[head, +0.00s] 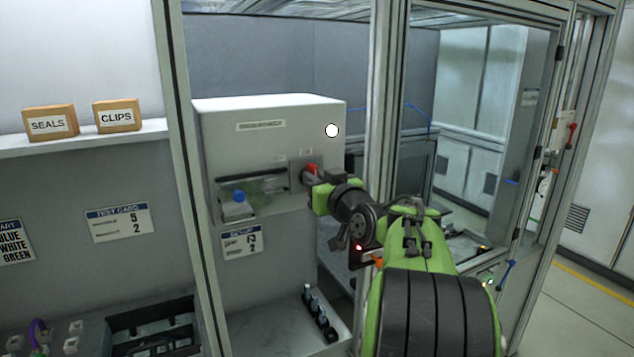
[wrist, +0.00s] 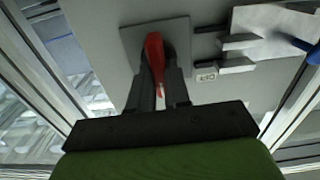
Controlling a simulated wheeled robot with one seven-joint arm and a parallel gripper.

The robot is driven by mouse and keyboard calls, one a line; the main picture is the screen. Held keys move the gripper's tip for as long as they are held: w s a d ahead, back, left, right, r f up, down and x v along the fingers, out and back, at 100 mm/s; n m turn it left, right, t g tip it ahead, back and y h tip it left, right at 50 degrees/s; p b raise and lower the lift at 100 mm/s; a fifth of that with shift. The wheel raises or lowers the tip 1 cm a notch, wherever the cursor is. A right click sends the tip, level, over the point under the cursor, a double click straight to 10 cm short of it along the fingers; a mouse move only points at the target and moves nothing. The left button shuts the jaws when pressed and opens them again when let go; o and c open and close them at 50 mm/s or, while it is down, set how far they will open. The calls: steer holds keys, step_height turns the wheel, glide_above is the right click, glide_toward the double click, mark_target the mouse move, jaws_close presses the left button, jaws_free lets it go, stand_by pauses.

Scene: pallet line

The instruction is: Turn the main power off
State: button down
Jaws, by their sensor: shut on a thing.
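A red handle (head: 312,168) stands on a grey plate on the front of the white cabinet (head: 225,125). In the wrist view the red handle (wrist: 154,58) sits between the two dark fingers, its lower end narrowing down between them. My gripper (head: 310,180) reaches the cabinet front from the right and is shut on this handle; in the wrist view my gripper (wrist: 159,92) points at the plate (wrist: 130,38). The handle's base is partly hidden by the fingers.
Left of the handle is a recess with a blue knob (head: 239,196). Frame posts (head: 382,80) stand close beside my arm. Another red handle (head: 571,135) shows on the far right post. A shelf holds SEALS (head: 50,122) and CLIPS (head: 117,115) boxes.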

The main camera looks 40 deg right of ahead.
steer(key=shift+f+b, duration=0.1)
steer(key=shift+b, duration=0.2)
steer(key=shift+w+a+f+n+b, duration=0.1)
steer(key=shift+n+b, duration=2.35)
steer(key=shift+n, duration=0.5)
steer(key=shift+s+a+f+n+b, duration=0.1)
steer(key=shift+a+n+b, duration=0.05)
steer(key=shift+n+b, duration=2.5)
steer(key=shift+w+a+f+n+b, duration=0.1)
steer(key=shift+n+b, duration=2.1)
steer(key=shift+n, duration=1)
steer(key=shift+r, duration=0.1)
steer(key=c, duration=1.1)
jaws_free()
steer(key=shift+w, duration=0.1)
